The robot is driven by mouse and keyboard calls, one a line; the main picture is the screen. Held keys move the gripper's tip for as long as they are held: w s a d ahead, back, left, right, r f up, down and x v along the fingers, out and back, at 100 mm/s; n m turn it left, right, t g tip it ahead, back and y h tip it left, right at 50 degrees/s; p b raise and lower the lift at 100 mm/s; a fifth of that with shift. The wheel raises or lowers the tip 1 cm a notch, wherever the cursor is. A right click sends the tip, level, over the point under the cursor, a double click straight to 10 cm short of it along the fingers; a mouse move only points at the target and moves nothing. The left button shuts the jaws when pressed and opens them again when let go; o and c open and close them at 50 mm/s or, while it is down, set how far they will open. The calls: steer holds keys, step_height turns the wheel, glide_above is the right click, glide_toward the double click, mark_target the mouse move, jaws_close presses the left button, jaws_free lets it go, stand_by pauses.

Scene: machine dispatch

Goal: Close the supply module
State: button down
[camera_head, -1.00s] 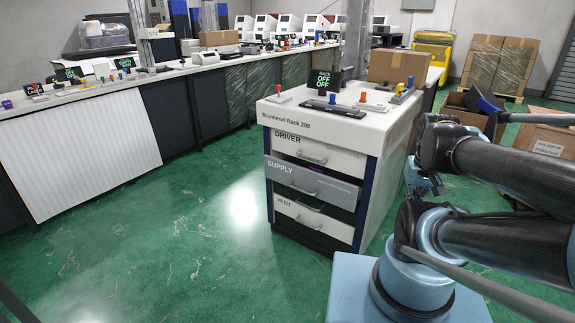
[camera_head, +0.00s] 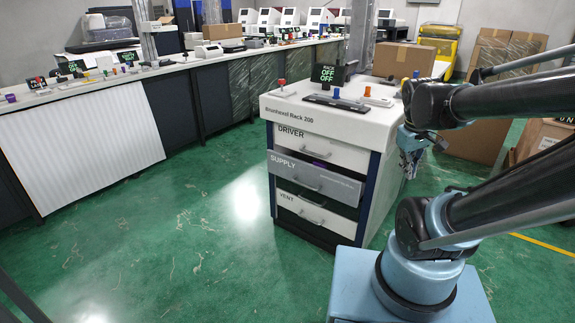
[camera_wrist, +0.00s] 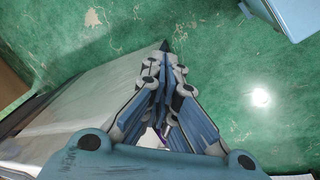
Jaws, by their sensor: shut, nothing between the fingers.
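The supply module (camera_head: 312,180) is a grey drawer labelled SUPPLY, in the middle of the white rack (camera_head: 318,112) in the head view. It stands out past the drawers above and below, so it is partly open. A small purple thing (camera_head: 320,163) shows inside it. My gripper (camera_head: 408,168) hangs beside the rack's right side, apart from the drawer's front. In the wrist view my gripper (camera_wrist: 164,66) points down at the green floor with its fingers together and empty. The drawer's front is not clear in that view.
The DRIVER drawer (camera_head: 318,150) above and VENT drawer (camera_head: 315,212) below look shut. The rack top holds a display (camera_head: 327,76), a black bar and several coloured switches. Cardboard boxes (camera_head: 480,140) stand at the right. Green floor (camera_head: 200,240) is clear in front of the rack.

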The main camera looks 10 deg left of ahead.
steer(key=w+a+n+t+h, duration=0.2)
steer(key=w+a+n, duration=1.2)
steer(key=w+a, duration=0.65)
steer(key=a+f+n+t, duration=0.2)
steer(key=a+f+n, duration=0.5)
steer(key=a, duration=0.7)
steer(key=a+f+n+t, duration=0.2)
steer(key=a+f+n, duration=0.2)
steer(key=a+f, duration=0.75)
glide_toward(291, 166)
steer(key=s+x, duration=0.1)
steer(key=x, duration=0.3)
steer(key=shift+w+d, duration=0.25)
steer(key=shift+w, duration=0.3)
steer(key=shift+a+n, duration=0.15)
steer(key=shift+n, duration=0.15)
